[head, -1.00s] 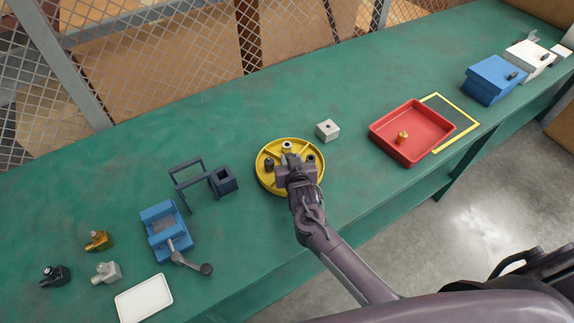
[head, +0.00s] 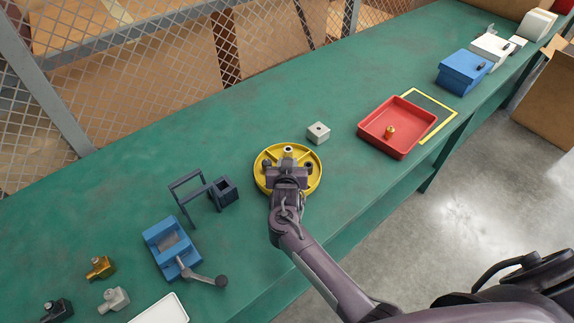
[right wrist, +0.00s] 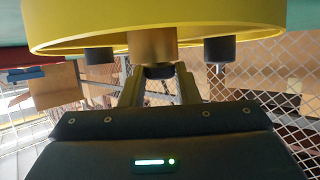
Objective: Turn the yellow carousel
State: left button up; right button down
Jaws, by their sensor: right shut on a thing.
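The yellow carousel (head: 263,184) is a round, shallow tray with dividers, standing on the green bench. A light-grey cylinder (head: 288,151) stands at its far side, with a dark cylinder (head: 267,163) at left and another at right (head: 309,168). My left gripper is not in view.
A grey block (head: 318,133) sits just beyond the carousel. A red tray (head: 375,142) holding a brass part is to the right. A dark frame (head: 188,197), a blue crank fixture (head: 165,240) and small fittings are to the left.

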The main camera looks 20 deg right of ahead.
jog(key=shift+r, duration=0.1)
dwell(0.3)
jog(key=c, duration=1.1)
grip_release()
jog(key=v, duration=0.7)
jog(key=shift+s+a+r, duration=0.1)
jog(key=shift+s+a, duration=0.1)
jog(key=shift+s, duration=0.1)
